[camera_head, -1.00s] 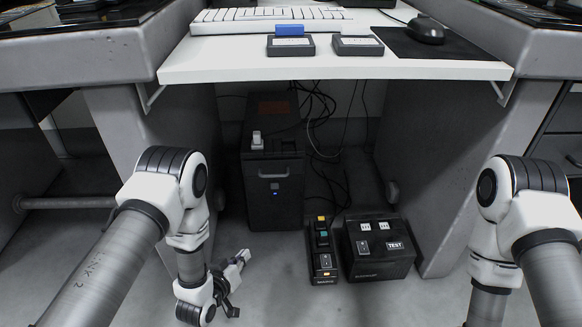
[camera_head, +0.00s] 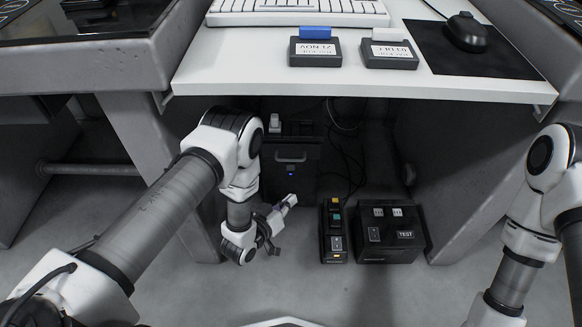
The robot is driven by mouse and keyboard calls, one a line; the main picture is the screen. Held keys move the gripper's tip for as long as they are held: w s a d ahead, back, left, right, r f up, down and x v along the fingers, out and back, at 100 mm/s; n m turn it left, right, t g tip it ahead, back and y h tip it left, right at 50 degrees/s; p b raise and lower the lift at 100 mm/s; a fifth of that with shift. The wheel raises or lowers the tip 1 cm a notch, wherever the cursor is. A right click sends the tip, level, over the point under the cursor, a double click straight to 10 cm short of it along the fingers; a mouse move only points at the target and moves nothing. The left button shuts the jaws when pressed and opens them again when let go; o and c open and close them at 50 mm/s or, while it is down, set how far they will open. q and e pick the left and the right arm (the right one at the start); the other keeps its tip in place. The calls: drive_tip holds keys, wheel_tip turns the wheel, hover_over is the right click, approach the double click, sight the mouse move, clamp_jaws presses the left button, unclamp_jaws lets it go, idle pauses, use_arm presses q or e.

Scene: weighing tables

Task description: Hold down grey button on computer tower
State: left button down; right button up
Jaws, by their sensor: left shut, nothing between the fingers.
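The dark computer tower (camera_head: 307,160) stands on the floor under the desk, with a handle on its front. A small grey button (camera_head: 291,167) sits below the handle, just above a lit blue light (camera_head: 291,175). My left gripper (camera_head: 290,201) is low in front of the tower, pointing up and right toward its front. It looks shut and empty. Its tips appear just below the button in the picture; I cannot tell the remaining distance. My left arm hides the tower's left side. My right arm is at the right edge, its gripper outside the picture.
A narrow button box (camera_head: 334,243) and a wider black box marked TEST (camera_head: 393,247) stand right of the tower. Cables hang behind. The white desk shelf (camera_head: 370,84) overhangs, carrying a keyboard (camera_head: 300,12), two labelled blocks and a mouse (camera_head: 467,31). Grey desk legs flank the space.

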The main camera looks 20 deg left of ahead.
use_arm(q)
drive_tip(key=b, duration=0.4)
approach(297, 168)
drive_tip(key=w+d+f, duration=0.2)
drive_tip(key=w+d, duration=0.1)
drive_tip(key=shift+w+a+r, duration=0.15)
drive_tip(key=shift+w+a, duration=0.15)
drive_tip(key=shift+w, duration=0.2)
drive_tip(key=shift+w, duration=0.1)
idle(0.6)
drive_tip(key=shift+w+a, duration=0.1)
drive_tip(key=shift+w, duration=0.2)
drive_tip(key=shift+w+a, duration=0.1)
drive_tip(key=shift+w, duration=0.25)
idle(0.5)
drive_tip(key=shift+s, duration=0.15)
idle(2.8)
drive_tip(key=shift+s+p, duration=0.4)
drive_tip(key=shift+s, duration=0.25)
drive_tip(key=shift+d, duration=0.25)
